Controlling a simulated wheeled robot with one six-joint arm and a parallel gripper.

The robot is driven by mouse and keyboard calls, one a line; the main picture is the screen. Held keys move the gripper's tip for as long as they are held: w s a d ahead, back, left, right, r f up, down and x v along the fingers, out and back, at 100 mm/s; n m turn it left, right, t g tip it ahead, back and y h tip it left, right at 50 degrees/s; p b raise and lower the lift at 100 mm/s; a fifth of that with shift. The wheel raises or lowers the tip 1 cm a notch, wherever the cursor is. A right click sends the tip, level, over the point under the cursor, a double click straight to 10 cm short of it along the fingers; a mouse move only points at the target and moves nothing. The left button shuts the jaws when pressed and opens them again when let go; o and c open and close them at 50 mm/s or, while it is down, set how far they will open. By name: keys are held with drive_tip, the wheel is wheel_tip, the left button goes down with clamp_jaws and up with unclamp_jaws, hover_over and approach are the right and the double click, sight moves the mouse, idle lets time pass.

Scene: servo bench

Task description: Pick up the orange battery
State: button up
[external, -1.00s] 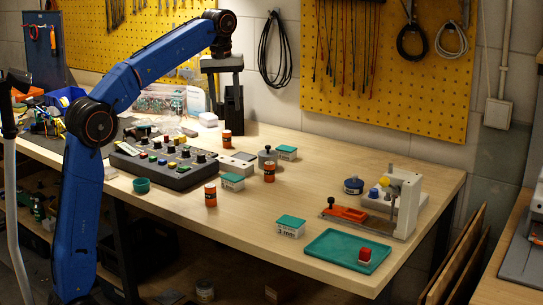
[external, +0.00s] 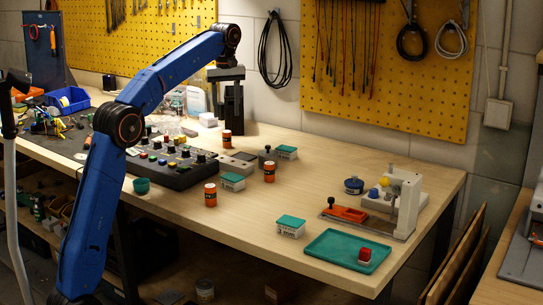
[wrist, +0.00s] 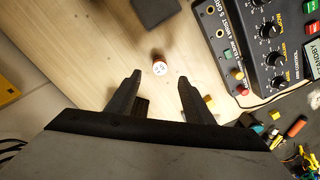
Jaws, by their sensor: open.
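Three similar orange cylinders stand upright on the bench; I cannot tell from their looks which is the battery. The rear orange cylinder (external: 227,141) is close to my gripper (external: 232,113), which hangs a little above the bench, fingers down. A second orange cylinder (external: 210,195) stands in front of the control box. A third orange cylinder (external: 269,171) stands to the right. In the wrist view, one orange cylinder (wrist: 160,66) with a pale top shows ahead of the gap between the fingers of my gripper (wrist: 159,83). The gripper is open and empty.
A control box (external: 172,161) with knobs lies left of the cylinders; its panel fills the right of the wrist view. Small teal-lidded boxes (external: 232,181) stand nearby. A teal tray (external: 335,247) and an orange-and-white fixture (external: 398,205) are at the right.

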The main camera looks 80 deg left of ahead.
sight(227, 132)
drive_tip(key=shift+f, duration=5.55)
clamp_jaws()
